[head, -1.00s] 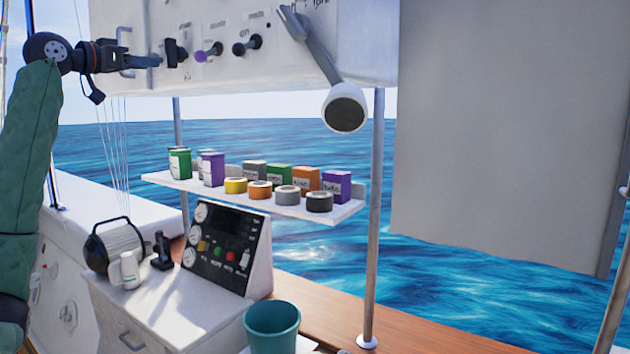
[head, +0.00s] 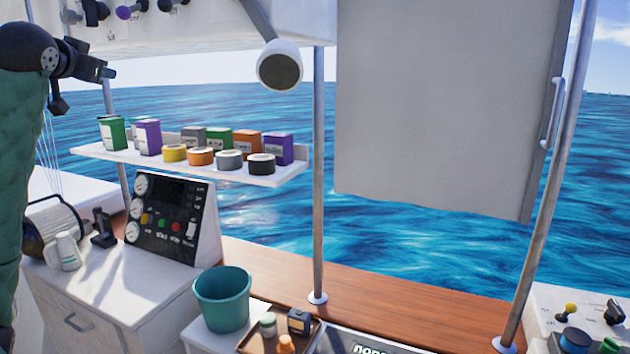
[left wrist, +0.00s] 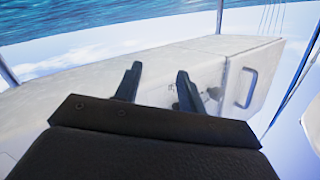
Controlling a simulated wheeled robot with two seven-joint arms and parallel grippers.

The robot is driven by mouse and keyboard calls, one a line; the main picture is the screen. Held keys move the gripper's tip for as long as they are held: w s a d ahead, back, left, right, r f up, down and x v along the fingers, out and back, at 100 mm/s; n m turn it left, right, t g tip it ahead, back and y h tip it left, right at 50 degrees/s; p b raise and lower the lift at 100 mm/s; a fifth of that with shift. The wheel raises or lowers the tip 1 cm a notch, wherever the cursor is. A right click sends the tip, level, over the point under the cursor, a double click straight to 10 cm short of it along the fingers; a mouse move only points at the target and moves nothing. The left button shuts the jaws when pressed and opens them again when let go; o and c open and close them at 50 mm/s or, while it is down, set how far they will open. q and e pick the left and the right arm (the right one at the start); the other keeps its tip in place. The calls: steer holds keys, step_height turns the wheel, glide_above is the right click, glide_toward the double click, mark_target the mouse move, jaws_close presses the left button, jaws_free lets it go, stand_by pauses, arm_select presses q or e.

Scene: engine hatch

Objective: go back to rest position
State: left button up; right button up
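My left arm comes in at the left edge of the head view. Its black gripper (head: 106,73) is in the air just below the white overhead panel (head: 220,22), over the sea background. In the left wrist view the two dark fingers of my left gripper (left wrist: 158,70) stand apart with nothing between them. A white box-like surface with a handle (left wrist: 247,87) shows beyond them. My right gripper is in neither view.
A shelf (head: 115,154) with boxes and tape rolls is below the left gripper. A gauge console (head: 165,215), a teal bucket (head: 222,300) and a tray (head: 255,340) stand lower down. A grey hatch panel (head: 440,100) hangs at right between metal poles (head: 318,180).

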arm_select(q)
steer(key=w+d+f+g, duration=0.1)
steer(key=d+f, duration=0.4)
steer(key=f, duration=0.6)
steer(key=d+f+g, duration=0.1)
steer(key=d+f, duration=0.4)
steer(key=f, duration=0.7)
steer(key=s+d+f+g, duration=0.1)
steer(key=s+d+f, duration=0.2)
steer(key=f, duration=0.6)
steer(key=s+d+f+g, duration=0.1)
steer(key=s+d+f, duration=0.25)
steer(key=f, duration=0.45)
steer(key=s+d+f+g, duration=0.1)
steer(key=s+d+f, duration=0.15)
steer(key=f, duration=0.65)
steer(key=s+d+f+g+h, duration=0.1)
steer(key=s+d+f+g, duration=0.4)
steer(key=s+f, duration=0.9)
steer(key=s+d+f+g+h, duration=0.2)
steer(key=s+d+f, duration=0.4)
steer(key=s+f, duration=0.9)
steer(key=s+d+f+g, duration=0.1)
steer(key=s+f+g, duration=0.1)
steer(key=s+f, duration=0.6)
steer(key=shift+s+n+g, duration=0.3)
steer(key=shift+s+g, duration=0.1)
steer(key=shift+s, duration=0.55)
steer(key=shift+d+f, duration=0.1)
steer(key=shift+d, duration=0.05)
